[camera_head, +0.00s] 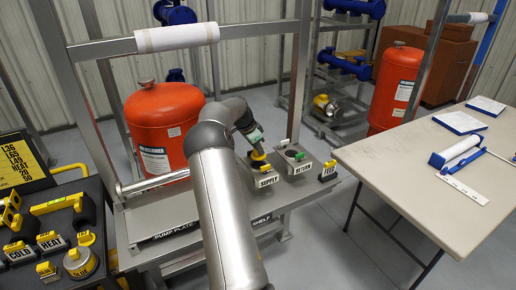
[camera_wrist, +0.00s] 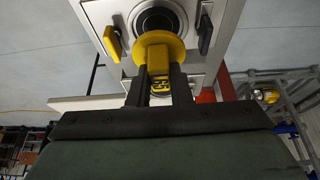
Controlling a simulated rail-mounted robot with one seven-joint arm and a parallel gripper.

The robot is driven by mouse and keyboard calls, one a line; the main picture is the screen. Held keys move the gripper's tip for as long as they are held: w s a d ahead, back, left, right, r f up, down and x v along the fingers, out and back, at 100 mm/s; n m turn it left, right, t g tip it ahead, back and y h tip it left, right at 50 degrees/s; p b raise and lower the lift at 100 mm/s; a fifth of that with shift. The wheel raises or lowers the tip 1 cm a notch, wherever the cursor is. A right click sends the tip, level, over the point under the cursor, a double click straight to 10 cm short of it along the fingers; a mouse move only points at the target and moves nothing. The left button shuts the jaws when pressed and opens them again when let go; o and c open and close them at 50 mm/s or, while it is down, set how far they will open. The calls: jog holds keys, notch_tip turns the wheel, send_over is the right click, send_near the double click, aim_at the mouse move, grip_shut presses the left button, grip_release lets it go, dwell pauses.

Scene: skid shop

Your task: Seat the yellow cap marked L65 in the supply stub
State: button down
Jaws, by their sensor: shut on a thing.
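My gripper (camera_head: 254,148) is shut on the yellow cap (camera_head: 258,157), at the supply stub (camera_head: 263,175) on the pump plate. In the wrist view, my two dark fingers (camera_wrist: 159,84) grip the cap's narrow part, which bears dark, partly hidden marking. The cap's round yellow flange (camera_wrist: 160,48) faces the supply stub's dark round bore (camera_wrist: 154,20) and covers its near edge. I cannot tell whether cap and stub touch. A yellow lever (camera_wrist: 112,43) and a dark lever (camera_wrist: 205,35) flank the bore.
The return stub (camera_head: 304,168) with green levers stands right of supply, beside a yellow-topped FEED block (camera_head: 328,171). A red tank (camera_head: 163,120) stands behind. A dark tray (camera_head: 66,262) of yellow-marked parts is at left. A table (camera_head: 440,150) stands at right.

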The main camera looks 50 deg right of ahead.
aim_at(258, 155)
jog(key=shift+f, duration=0.2)
jog(key=shift+f+b, duration=0.7)
jog(key=shift+f, duration=0.1)
jog(key=shift+f, duration=0.25)
dwell(0.4)
jog(key=shift+f+b, duration=0.55)
jog(key=shift+f+b, duration=0.3)
jog(key=shift+f, duration=0.05)
dwell(0.5)
jog(key=c, duration=1.3)
grip_release()
jog(key=shift+c, duration=0.5)
